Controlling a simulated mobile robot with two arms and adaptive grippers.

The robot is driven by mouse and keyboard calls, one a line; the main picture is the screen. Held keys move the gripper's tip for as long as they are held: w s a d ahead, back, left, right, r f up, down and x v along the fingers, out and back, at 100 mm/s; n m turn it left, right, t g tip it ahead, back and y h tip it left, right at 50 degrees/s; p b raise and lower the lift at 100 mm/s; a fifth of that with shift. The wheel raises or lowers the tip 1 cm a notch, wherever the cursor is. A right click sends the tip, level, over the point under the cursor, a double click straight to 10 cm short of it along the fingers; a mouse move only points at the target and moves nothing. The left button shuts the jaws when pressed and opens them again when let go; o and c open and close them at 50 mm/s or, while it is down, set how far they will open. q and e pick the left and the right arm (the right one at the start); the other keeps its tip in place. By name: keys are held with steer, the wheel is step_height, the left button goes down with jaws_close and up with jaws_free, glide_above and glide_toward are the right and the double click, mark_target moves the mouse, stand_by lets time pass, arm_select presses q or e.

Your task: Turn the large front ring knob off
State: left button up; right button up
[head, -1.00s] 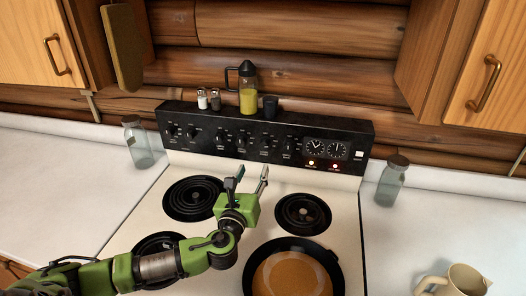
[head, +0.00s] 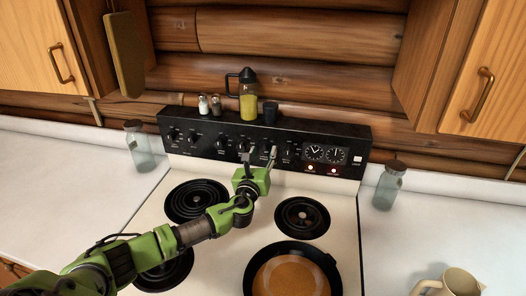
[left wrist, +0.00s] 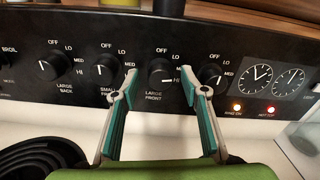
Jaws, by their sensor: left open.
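The large front ring knob (left wrist: 163,76) is a black knob on the stove's control panel, with "LARGE FRONT" printed below it. Its white mark appears turned to the right, toward HI, away from OFF at the top. My left gripper (left wrist: 158,78) is open, its two fingers on either side of this knob in the left wrist view. I cannot tell whether they touch it. In the head view the left gripper (head: 260,154) is at the panel's front, and the knob (head: 265,149) is partly hidden by it. My right gripper is not in view.
Other knobs flank it on the black panel, including the large back knob (left wrist: 48,67). An orange light (left wrist: 237,107) and a red light (left wrist: 270,110) glow below the dials. A frying pan (head: 334,262) stands on the front right burner. Shakers, a jug (head: 248,101) and a cup stand on top.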

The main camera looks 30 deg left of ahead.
arm_select(q)
steer(key=shift+w+a, duration=0.15)
steer(key=shift+w, duration=0.35)
steer(key=c, duration=1.1)
